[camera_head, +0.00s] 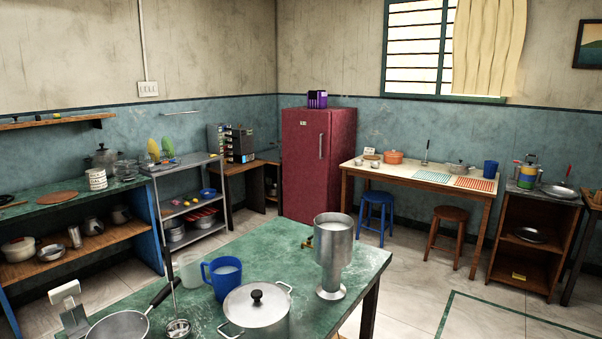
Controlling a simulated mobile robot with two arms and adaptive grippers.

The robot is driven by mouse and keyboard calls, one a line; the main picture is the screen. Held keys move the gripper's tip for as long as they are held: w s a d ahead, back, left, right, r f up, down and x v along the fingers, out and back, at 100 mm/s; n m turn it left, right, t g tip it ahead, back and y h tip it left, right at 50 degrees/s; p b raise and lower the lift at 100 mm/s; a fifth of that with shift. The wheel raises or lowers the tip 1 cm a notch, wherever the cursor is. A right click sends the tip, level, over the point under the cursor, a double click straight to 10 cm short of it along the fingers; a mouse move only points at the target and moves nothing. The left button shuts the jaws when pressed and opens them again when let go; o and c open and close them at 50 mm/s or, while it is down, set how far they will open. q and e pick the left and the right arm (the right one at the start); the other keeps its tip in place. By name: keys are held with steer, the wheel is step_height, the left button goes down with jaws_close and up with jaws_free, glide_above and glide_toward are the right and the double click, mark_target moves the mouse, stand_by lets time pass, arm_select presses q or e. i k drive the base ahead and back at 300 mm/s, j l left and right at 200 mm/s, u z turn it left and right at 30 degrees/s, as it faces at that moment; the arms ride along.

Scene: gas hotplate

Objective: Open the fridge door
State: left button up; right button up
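The red fridge (309,170) stands in the far corner of the room, beyond the green table. Its door is shut, and a slim vertical handle (321,146) shows on the front, near the right edge of the door. The lower part of the fridge is partly hidden behind the table and the things on it. Neither of my grippers is in view.
A green table (370,260) fills the foreground, with a steel pot (258,310), a blue mug (225,283) and a tall metal vessel (333,245). A cream table (400,177) with a blue stool (375,215) stands right of the fridge.

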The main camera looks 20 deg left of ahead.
mark_target(306, 134)
steer(key=i+l+z, duration=0.35)
steer(key=i, duration=0.3)
steer(key=i+l, duration=0.15)
steer(key=i, duration=0.75)
steer(key=i+l, duration=0.1)
steer(key=i, duration=0.8)
steer(key=i+u, duration=0.15)
steer(key=i, duration=0.45)
steer(key=i+l+u, duration=0.15)
steer(key=i, duration=0.45)
steer(key=i+l+u, duration=0.15)
steer(key=i, duration=0.45)
steer(key=i+j+u, duration=0.25)
steer(key=u, duration=0.25)
steer(key=i+u, duration=0.95)
steer(key=i+l+u, duration=0.2)
steer(key=u, duration=0.3)
steer(key=i+j, duration=0.1)
steer(key=i, duration=0.3)
steer(key=i+j, duration=0.1)
steer(key=i, duration=0.35)
steer(key=i+j, duration=0.15)
steer(key=i, duration=0.25)
steer(key=l+z, duration=0.05)
